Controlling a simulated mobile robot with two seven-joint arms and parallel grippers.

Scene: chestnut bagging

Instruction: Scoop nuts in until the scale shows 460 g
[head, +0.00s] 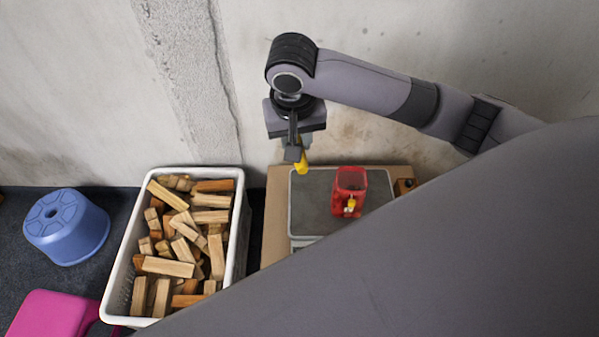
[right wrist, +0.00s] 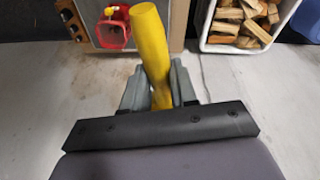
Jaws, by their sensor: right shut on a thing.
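My right gripper (head: 294,152) is above the back left corner of the scale, shut on a yellow handle-like tool (head: 302,164). In the right wrist view the yellow tool (right wrist: 151,45) stands between the gripper's fingers (right wrist: 159,85); I cannot make out a scoop bowl. A red container (head: 350,181) with a small yellow patch stands on the grey plate of the scale (head: 314,205). It also shows in the right wrist view (right wrist: 115,30). No scale reading is visible. Brown pieces, perhaps nuts, show in a partly hidden wooden box (head: 404,187) right of the scale. My left gripper is out of view.
A white crate (head: 237,222) of wood blocks stands left of the scale. A blue stool (head: 68,228) and a pink object (head: 45,315) are further left. A concrete wall (head: 90,90) rises behind. My own body hides the lower right.

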